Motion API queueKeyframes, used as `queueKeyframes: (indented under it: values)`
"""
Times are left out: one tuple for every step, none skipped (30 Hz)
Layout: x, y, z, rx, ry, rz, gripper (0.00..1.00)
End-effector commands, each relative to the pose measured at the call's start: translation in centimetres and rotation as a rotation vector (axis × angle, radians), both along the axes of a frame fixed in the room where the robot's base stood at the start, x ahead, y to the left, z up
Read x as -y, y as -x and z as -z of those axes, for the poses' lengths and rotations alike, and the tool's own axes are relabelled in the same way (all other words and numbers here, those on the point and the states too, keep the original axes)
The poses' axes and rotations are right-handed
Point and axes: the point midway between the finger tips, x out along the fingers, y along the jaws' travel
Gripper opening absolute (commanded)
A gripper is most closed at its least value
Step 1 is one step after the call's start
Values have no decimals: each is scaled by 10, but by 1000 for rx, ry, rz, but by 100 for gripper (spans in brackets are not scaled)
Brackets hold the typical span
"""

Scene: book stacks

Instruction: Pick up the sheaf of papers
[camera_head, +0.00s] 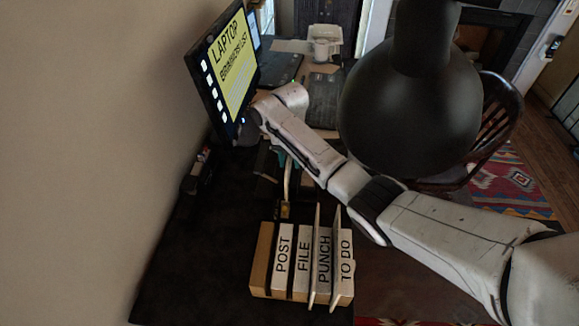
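Thin whitish sheets (316,250) stand upright in a tan desk sorter (261,262), near its slots marked PUNCH and TO DO. I cannot tell which of them is the sheaf of papers. My arm reaches from the lower right across the desk, its white wrist in front of the monitor's lower edge. My gripper (268,160) seems to be the dark shape below the wrist, beyond the sorter and apart from it. Its fingers are too dark and partly hidden by the arm to read.
A monitor (222,70) stands at the left by the wall. A large black lamp shade (410,95) hangs over the upper right. A white cup-like container (325,42) stands at the back. A dark chair (500,115) is at the right. Bare dark desk (200,260) lies left of the sorter.

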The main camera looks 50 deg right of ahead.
Motion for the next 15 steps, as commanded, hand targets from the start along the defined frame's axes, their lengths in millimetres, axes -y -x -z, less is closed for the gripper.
queueKeyframes:
  values:
    - [0,0,0,0,0,0,36]
    - [0,0,0,0,0,0,36]
    - [0,0,0,0,0,0,36]
    - [0,0,0,0,0,0,36]
    - [0,0,0,0,0,0,36]
    - [0,0,0,0,0,0,36]
    - [0,0,0,0,0,0,35]
    - [0,0,0,0,0,0,32]
    - [0,0,0,0,0,0,28]
    - [0,0,0,0,0,0,26]
    - [0,0,0,0,0,0,23]
    - [0,0,0,0,0,0,19]
    - [0,0,0,0,0,0,16]
    - [0,0,0,0,0,0,13]
    - [0,0,0,0,0,0,9]
